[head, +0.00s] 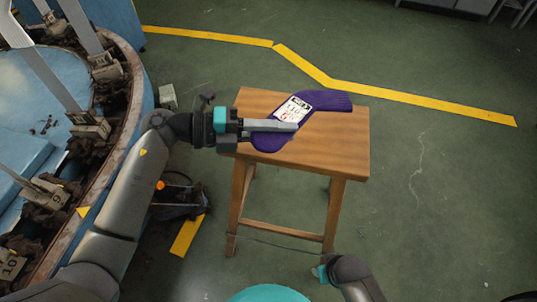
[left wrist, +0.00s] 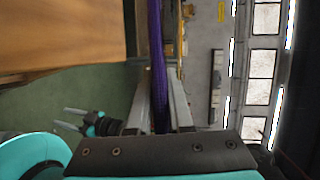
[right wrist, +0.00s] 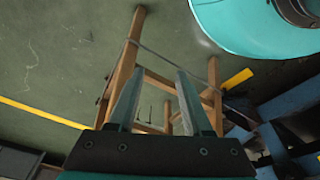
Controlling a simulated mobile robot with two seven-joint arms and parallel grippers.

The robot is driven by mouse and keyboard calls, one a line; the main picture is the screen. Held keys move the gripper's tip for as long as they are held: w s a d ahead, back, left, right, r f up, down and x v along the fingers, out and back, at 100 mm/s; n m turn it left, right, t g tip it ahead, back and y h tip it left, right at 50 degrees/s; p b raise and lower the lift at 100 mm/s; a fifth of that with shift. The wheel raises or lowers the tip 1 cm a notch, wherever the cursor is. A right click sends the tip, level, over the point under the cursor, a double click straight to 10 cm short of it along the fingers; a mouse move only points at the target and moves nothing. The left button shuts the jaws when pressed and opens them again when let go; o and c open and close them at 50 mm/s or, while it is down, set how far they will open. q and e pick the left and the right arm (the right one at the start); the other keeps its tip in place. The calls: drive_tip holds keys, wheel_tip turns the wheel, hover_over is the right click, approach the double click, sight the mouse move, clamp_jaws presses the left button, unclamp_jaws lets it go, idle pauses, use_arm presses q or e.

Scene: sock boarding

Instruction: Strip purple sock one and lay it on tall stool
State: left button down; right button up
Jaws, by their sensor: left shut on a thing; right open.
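The purple sock (head: 330,100) with a white printed label (head: 294,109) shows over the tall wooden stool (head: 348,150) in the head view. My left gripper (head: 292,127) comes in from the left and is shut on the sock. In the left wrist view the sock (left wrist: 156,60) runs as a thin strip between the fingers, with the stool top (left wrist: 60,35) to its left. I cannot tell whether the sock touches the seat. My right gripper (right wrist: 157,90) is open and empty, pointing toward the stool's legs (right wrist: 125,70).
A round blue machine (head: 140,75) with a brown rim and several upright metal boards stands on the left. Yellow floor tape (head: 400,97) runs behind the stool. The green floor (head: 440,200) on the right is clear.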

use_arm(q)
drive_tip(key=f+n+t+b, duration=0.1)
drive_tip(key=f+b, duration=0.1)
drive_tip(key=f, duration=0.1)
drive_tip(key=a+f+n+t+b, duration=0.1)
drive_tip(key=f+t+b, duration=0.1)
drive_tip(key=f, duration=0.2)
drive_tip(key=a+f+n+t+b, duration=0.1)
drive_tip(key=f+b, duration=0.1)
drive_tip(key=f, duration=0.2)
drive_tip(key=shift+w+f+t+h, duration=0.1)
drive_tip(key=shift+w+t+h, duration=0.2)
drive_tip(key=shift+t+h, duration=0.1)
drive_tip(key=shift+f+b, duration=0.25)
drive_tip(key=shift+b, duration=0.25)
use_arm(e)
drive_tip(key=w+r+t, duration=0.2)
drive_tip(key=w+r, duration=0.2)
drive_tip(key=r, duration=0.6)
drive_tip(key=shift+w+a+r, duration=0.2)
drive_tip(key=shift+a+r, duration=0.1)
drive_tip(key=shift+r, duration=0.05)
use_arm(q)
drive_tip(key=c, duration=0.7)
unclamp_jaws()
drive_tip(key=shift+c, duration=0.2)
drive_tip(key=shift+a+f, duration=0.1)
drive_tip(key=shift+f, duration=0.1)
